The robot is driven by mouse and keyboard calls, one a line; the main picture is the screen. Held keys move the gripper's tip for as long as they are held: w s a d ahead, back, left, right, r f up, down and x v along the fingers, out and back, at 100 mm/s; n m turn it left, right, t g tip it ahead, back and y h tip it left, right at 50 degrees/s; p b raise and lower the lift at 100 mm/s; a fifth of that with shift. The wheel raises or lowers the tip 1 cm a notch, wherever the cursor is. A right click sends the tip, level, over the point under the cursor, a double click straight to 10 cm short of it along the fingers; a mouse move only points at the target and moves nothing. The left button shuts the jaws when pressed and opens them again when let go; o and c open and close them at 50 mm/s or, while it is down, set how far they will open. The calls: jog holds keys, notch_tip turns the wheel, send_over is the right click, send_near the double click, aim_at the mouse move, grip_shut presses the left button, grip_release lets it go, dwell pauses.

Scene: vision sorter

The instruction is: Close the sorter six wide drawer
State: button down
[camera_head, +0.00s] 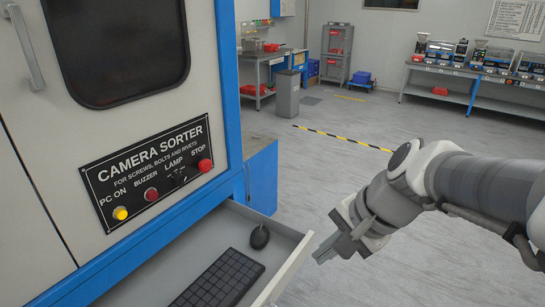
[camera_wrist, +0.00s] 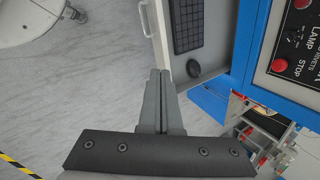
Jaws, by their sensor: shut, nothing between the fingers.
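The wide drawer (camera_head: 287,270) of the camera sorter stands pulled out below the blue edge of the cabinet. A black keyboard (camera_head: 218,279) and a black mouse (camera_head: 259,237) lie in it. My gripper (camera_head: 318,258) is shut and empty, just outside the drawer's front panel near its far end. In the wrist view, the shut fingertips (camera_wrist: 160,72) are close to the front panel (camera_wrist: 162,32), and a handle (camera_wrist: 145,18) shows on its outer face. I cannot tell whether the fingers touch the panel. The near end of the drawer is cut off in the head view.
The sorter's control panel (camera_head: 150,172) with yellow and red buttons is above the drawer. A blue cabinet (camera_head: 262,175) stands just beyond the drawer. The grey floor (camera_head: 335,165) outside the drawer is open. Workbenches and a bin (camera_head: 286,95) are far back.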

jog(key=w+d+f+m+y+b, duration=0.2)
jog(key=w+d+f+m+b, duration=0.25)
jog(key=f+m, duration=0.4)
jog(key=m+t+y+b, duration=0.1)
jog(key=m+t+b, duration=0.1)
jog(key=m+b, duration=0.45)
send_near(296, 268)
jog(key=x, duration=0.5)
jog(key=shift+s+f, duration=0.2)
jog(key=shift+w+a, duration=0.25)
jog(key=shift+a, duration=0.1)
